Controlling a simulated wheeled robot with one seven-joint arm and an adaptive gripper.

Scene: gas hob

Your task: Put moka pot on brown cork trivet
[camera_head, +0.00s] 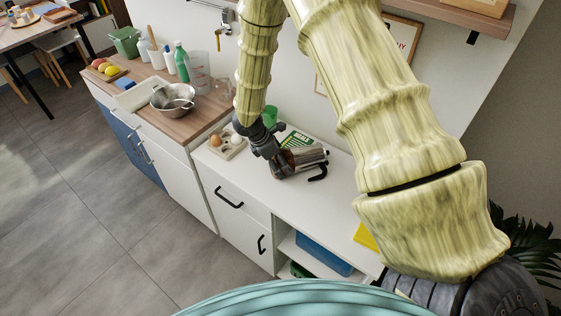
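The moka pot (305,157) is a shiny metal pot with a black handle. It is on or just above the white counter, below the centre of the head view, and looks tipped towards its side. My gripper (279,160) is dark and reaches down from the left to the pot's left end. It touches or nearly touches the pot. Its fingertips blend with the pot, so I cannot tell whether they are closed on it. A brownish patch shows at that end, too small to identify. I cannot make out the brown cork trivet; my arm hides part of the counter.
An egg tray (228,149) stands left of my gripper. A green package (297,140) and a green cup (270,114) are behind. A metal bowl (172,98) and bottles stand on the wooden counter at left. The white counter's front strip (262,190) is clear.

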